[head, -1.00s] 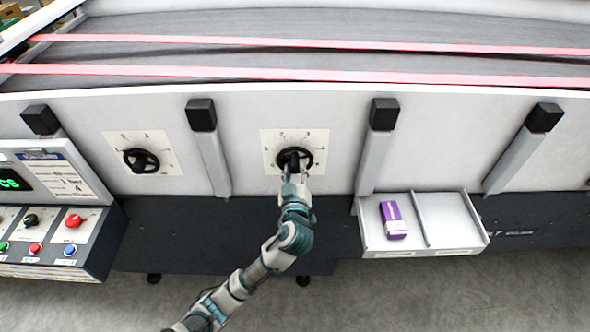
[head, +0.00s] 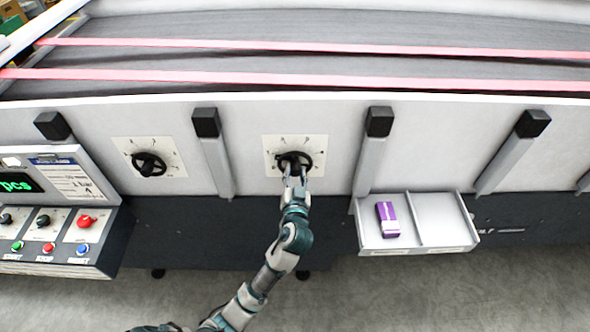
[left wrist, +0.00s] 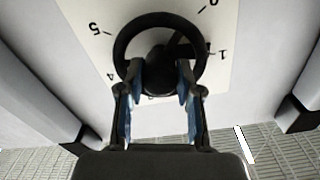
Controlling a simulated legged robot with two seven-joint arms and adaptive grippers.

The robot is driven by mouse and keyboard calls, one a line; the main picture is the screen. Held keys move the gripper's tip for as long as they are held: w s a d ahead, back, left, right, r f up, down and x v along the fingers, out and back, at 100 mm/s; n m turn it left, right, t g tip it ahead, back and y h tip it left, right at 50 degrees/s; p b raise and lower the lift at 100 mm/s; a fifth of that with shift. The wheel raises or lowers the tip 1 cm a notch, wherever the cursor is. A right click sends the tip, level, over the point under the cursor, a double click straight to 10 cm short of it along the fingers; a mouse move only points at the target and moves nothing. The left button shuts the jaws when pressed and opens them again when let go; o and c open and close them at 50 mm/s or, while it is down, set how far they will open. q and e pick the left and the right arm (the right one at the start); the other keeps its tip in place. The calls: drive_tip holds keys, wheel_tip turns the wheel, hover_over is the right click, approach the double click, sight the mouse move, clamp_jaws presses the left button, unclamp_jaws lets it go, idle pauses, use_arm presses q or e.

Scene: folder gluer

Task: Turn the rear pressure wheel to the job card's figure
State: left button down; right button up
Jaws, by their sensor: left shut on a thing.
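A black handwheel (head: 307,158) sits on a pale numbered dial plate (head: 271,143) on the machine's side. My left gripper (head: 295,172) is shut on this wheel at its hub. In the left wrist view the wheel (left wrist: 118,45) shows as a black ring, with both fingers of the gripper (left wrist: 160,72) around its middle. Figures 0, 1, 4 and 5 show around it; the rest are partly hidden. A second black wheel (head: 148,164) with its own dial is further left. The job card (head: 78,182) is by the display; its print is too small to read surely. My right gripper is out of view.
A control panel (head: 60,240) with knobs and coloured buttons is at the left. A white two-part tray (head: 445,218) holding a purple box (head: 388,219) is right of my arm. Grey brackets (head: 219,165) flank the wheel. Pink belts run above.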

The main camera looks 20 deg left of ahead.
use_arm(q)
drive_tip(key=shift+r+m+p, duration=0.15)
drive_tip(key=shift+m+p, duration=0.15)
drive_tip(key=shift+m, duration=0.2)
drive_tip(key=c, duration=0.8)
unclamp_jaws()
drive_tip(key=shift+d, duration=0.1)
drive_tip(key=shift+o, duration=0.2)
drive_tip(key=v, duration=1.2)
drive_tip(key=shift+w, duration=0.1)
